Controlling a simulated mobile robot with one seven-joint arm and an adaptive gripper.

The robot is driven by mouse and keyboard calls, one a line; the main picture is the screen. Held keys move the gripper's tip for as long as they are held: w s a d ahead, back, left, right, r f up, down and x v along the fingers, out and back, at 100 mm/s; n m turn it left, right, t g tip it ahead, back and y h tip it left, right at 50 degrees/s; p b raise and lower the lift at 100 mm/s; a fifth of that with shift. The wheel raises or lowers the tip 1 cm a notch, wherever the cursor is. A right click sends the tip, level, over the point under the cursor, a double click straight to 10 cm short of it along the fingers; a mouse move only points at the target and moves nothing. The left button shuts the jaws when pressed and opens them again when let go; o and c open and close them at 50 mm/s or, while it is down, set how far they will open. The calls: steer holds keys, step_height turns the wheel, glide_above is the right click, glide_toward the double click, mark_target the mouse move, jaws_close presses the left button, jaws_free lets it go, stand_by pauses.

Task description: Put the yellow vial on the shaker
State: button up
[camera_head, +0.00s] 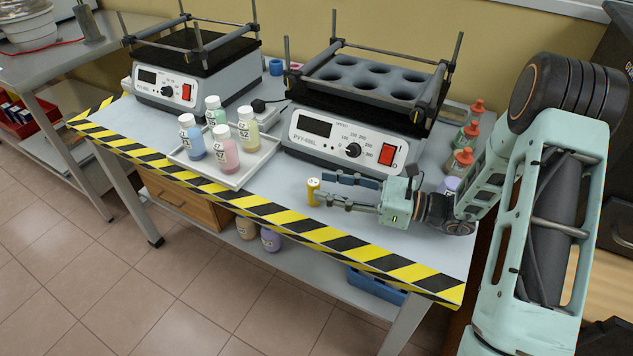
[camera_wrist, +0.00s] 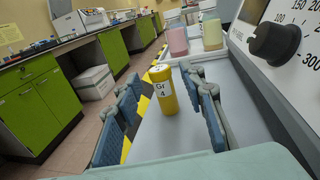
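The yellow vial (camera_head: 313,192) stands upright on the bench near the striped front edge. In the wrist view the yellow vial (camera_wrist: 163,92) has a white label reading "Gr 4" and a whitish top. My gripper (camera_head: 321,189) is low over the bench, with its blue-padded fingers spread. In the wrist view the vial stands between the fingers, towards their tips, with gaps on both sides. The nearer shaker (camera_head: 345,143) has a black holder with several round wells that look empty. A second shaker (camera_head: 196,84) stands at the back left.
A white tray (camera_head: 240,179) with several pastel bottles lies left of the vial. Orange-capped bottles (camera_head: 462,160) stand right of the nearer shaker. Metal posts and bars frame both shaker tops. The bench ends at a yellow-black striped edge (camera_head: 330,235).

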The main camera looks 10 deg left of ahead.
steer(key=d, duration=0.5)
steer(key=s+d+p, duration=0.1)
steer(key=d, duration=0.2)
steer(key=shift+s+d, duration=0.1)
steer(key=shift+r, duration=0.1)
